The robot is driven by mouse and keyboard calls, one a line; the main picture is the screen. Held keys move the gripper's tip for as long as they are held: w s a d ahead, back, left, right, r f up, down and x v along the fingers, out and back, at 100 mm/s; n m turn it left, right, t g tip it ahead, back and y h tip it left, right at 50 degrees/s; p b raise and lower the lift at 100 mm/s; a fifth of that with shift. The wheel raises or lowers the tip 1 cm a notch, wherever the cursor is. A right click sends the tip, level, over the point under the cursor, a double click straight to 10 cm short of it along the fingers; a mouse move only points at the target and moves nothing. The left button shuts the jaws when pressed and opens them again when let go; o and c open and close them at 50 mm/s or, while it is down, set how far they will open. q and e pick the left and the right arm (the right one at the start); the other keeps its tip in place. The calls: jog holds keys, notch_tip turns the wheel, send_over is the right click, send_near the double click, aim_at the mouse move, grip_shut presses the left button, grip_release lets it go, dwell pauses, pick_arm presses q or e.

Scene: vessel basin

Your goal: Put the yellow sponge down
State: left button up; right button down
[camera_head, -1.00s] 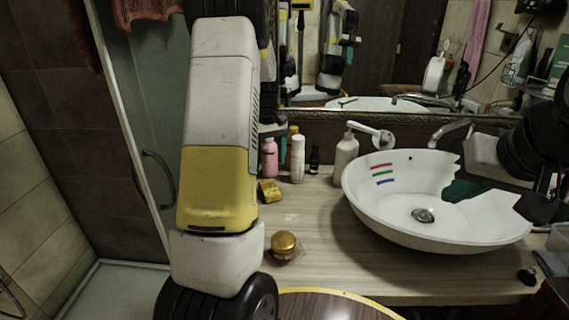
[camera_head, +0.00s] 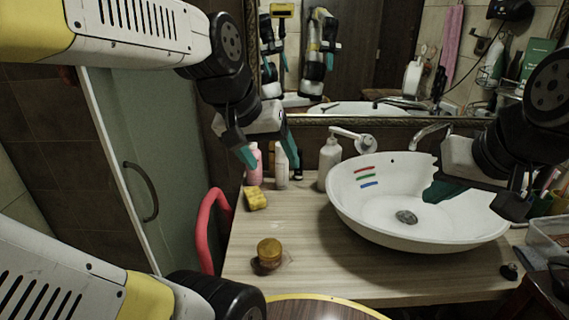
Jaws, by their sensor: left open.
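The yellow sponge (camera_head: 255,198) lies on the left part of the wooden counter (camera_head: 330,255), near its left edge. My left gripper (camera_head: 268,160) is open above and behind the sponge, apart from it, with its teal fingers spread in front of the bottles. Nothing shows between those fingers except the bottles behind. My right gripper (camera_head: 482,195) hangs over the right side of the basin, its fingers apart and nothing seen between them.
The white basin (camera_head: 380,225) fills the right of the counter. A pink bottle (camera_head: 254,165), a white bottle (camera_head: 281,168) and a pump bottle (camera_head: 329,162) stand at the back. An amber jar (camera_head: 269,252) stands near the front. A red curved bar (camera_head: 203,235) is at the left.

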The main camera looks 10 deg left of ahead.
pick_arm(q)
jog(key=s, duration=0.2)
jog(key=s+d+m, duration=0.1)
jog(key=shift+s+d+f+t, duration=0.15)
jog(key=shift+s+f+t, duration=0.05)
jog(key=shift+s+t, duration=0.2)
jog(key=shift+o, duration=0.4)
dwell(0.6)
